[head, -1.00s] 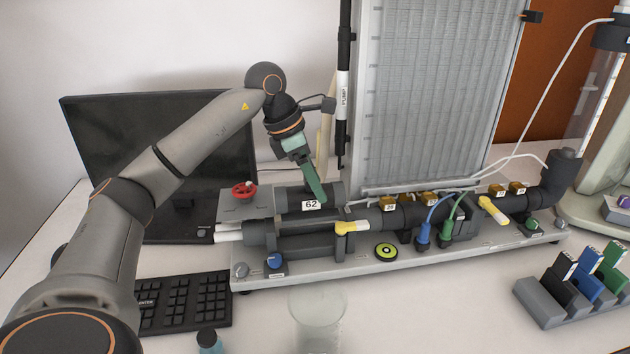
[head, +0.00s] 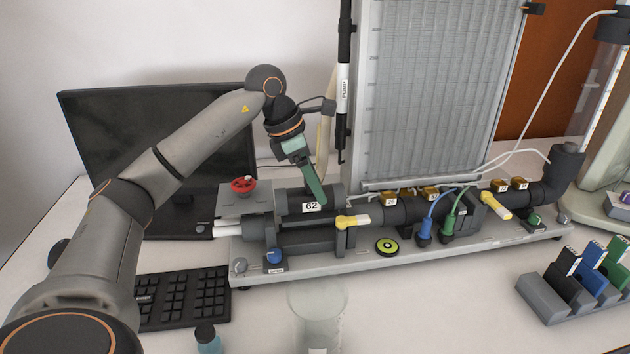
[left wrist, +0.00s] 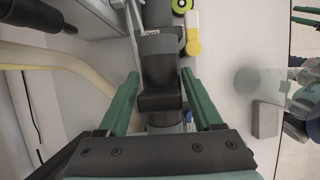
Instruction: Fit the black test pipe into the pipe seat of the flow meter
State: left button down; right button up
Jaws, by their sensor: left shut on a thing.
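The black test pipe (head: 291,202), labelled 62, is held level in my left gripper (head: 317,198) above and behind the pipe seat (head: 300,240) of the flow meter (head: 440,255). The seat is a dark cradle between a dark collar at the left and an upright support by a yellow-handled valve. The pipe looks apart from the seat, though its lower side is hard to see. In the left wrist view, the green fingers (left wrist: 160,88) are shut on either side of a dark piece of the pipe (left wrist: 158,70).
The manometer board (head: 440,90) rises behind. A glass beaker (head: 318,315) and a keyboard (head: 185,297) are in front. A grey rack (head: 550,300) with coloured pieces stands at the right.

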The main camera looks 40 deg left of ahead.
aim_at(315, 206)
pick_arm(q)
jog(key=shift+f+b, duration=1.7)
jog(key=shift+f, duration=1.1)
grip_release()
jog(key=p+v, duration=0.1)
jog(key=v, duration=1)
jog(key=shift+r, duration=0.35)
jog(key=shift+s+a+r, duration=0.2)
jog(key=shift+r, duration=0.2)
